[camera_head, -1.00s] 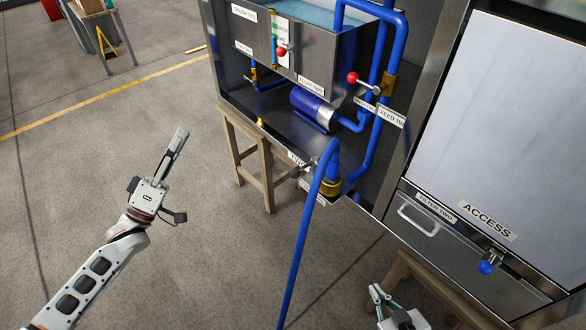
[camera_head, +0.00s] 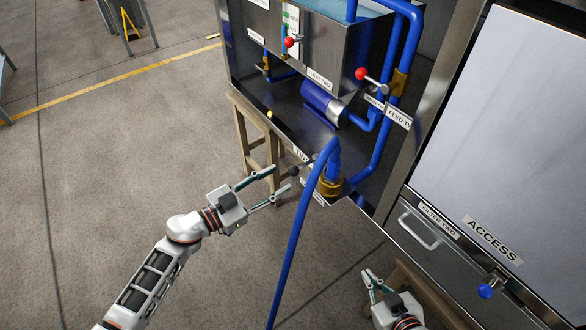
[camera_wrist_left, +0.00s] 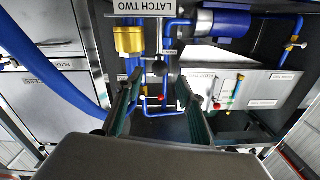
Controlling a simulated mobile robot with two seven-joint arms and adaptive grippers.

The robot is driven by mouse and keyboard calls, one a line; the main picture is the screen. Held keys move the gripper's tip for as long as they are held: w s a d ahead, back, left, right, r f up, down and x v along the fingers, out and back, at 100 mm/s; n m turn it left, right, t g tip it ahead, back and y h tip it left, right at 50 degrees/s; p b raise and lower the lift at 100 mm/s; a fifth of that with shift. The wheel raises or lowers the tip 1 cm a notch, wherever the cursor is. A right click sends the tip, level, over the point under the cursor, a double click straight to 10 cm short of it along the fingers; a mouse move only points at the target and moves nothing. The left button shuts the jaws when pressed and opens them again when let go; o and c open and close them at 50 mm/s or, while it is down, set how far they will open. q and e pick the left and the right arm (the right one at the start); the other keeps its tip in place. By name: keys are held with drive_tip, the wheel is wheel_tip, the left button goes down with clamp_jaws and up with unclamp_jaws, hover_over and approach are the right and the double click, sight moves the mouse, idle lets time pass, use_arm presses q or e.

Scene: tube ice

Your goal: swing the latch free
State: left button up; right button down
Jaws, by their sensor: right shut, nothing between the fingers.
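The latch shows as a dark round knob (camera_head: 294,171) on a short rod beside the brass coupling, below the edge of the metal cabinet. In the left wrist view the knob (camera_wrist_left: 160,68) appears between the fingers, toward their tips, near a label reading "LATCH TWO" (camera_wrist_left: 145,6). My left gripper (camera_head: 282,179) is open, its fingers pointing at the knob; I cannot tell whether either finger touches it. In the left wrist view the two fingers (camera_wrist_left: 160,97) stand apart. My right gripper (camera_head: 369,281) is shut and empty at the lower right, below the drawer.
A thick blue hose (camera_head: 291,240) hangs from the brass coupling (camera_head: 328,187), close to the right of my left gripper. A wooden stand (camera_head: 243,140) is under the cabinet. Red-knobbed levers (camera_head: 362,74) are higher up. A drawer handle (camera_head: 418,231) is at the right. Open floor lies left.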

sight(294, 170)
use_arm(q)
drive_tip(key=x, duration=0.6)
drive_tip(key=shift+w+d+b, duration=0.2)
drive_tip(key=shift+d+b, duration=0.1)
drive_tip(key=shift+b, duration=0.05)
clamp_jaws()
